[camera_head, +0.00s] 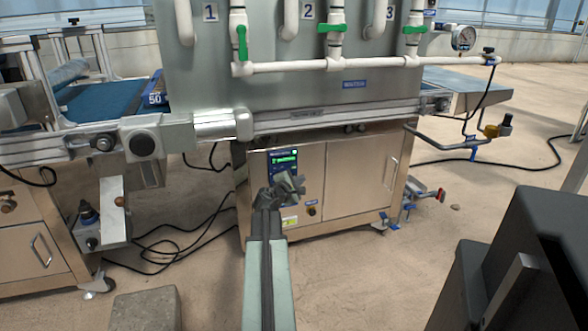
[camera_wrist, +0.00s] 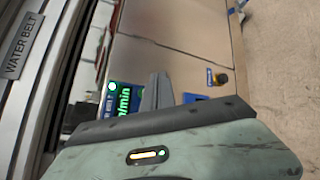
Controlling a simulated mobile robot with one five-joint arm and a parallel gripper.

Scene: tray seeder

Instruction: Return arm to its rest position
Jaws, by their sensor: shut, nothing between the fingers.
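My gripper (camera_head: 290,184) is at the end of my arm, in front of the machine's cabinet (camera_head: 352,178) in the head view. It is shut and empty. My pale green arm reaches forward from the bottom middle of the head view. In the wrist view, the gripper's dark fingers (camera_wrist: 157,92) point toward the cabinet front, beside a small lit display (camera_wrist: 124,97). I cannot tell whether the fingers touch the cabinet.
White pipes with green-handled valves (camera_head: 330,28) run above. A metal rail (camera_head: 320,114) crosses the machine front, labelled WATER BELT in the wrist view. Black cables lie on the floor at left. A grey block (camera_head: 146,309) stands at bottom left. Floor right of the cabinet is mostly open.

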